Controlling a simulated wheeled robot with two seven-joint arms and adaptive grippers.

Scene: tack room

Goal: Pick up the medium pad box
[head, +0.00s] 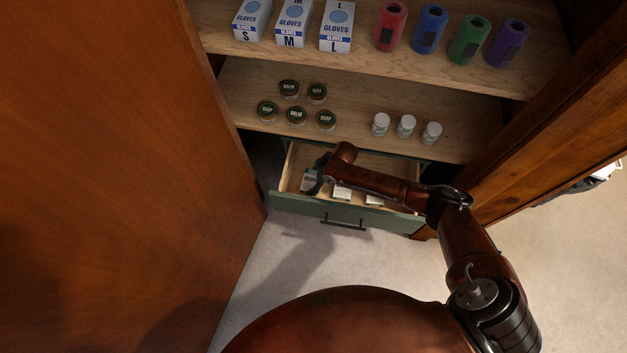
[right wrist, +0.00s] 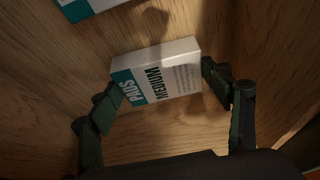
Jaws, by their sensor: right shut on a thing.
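The medium pad box (right wrist: 160,72) is white with a teal end and the words "MEDIUM" and "PADS". In the right wrist view it lies between the two fingers of my right gripper (right wrist: 165,94), one at each end, and the gripper is shut on it. In the head view my right gripper (head: 314,181) reaches down into the left part of the open drawer and partly hides the box there. The box appears at or just above the wooden drawer floor; I cannot tell whether it touches. My left gripper is not in view.
The green-fronted drawer (head: 290,204) is open and holds other white boxes (head: 341,193) to the right. Shelves above carry several tins (head: 296,115), three white jars (head: 406,126), three glove boxes (head: 337,26) and coloured rolls (head: 430,28). A wooden door (head: 100,180) stands at left.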

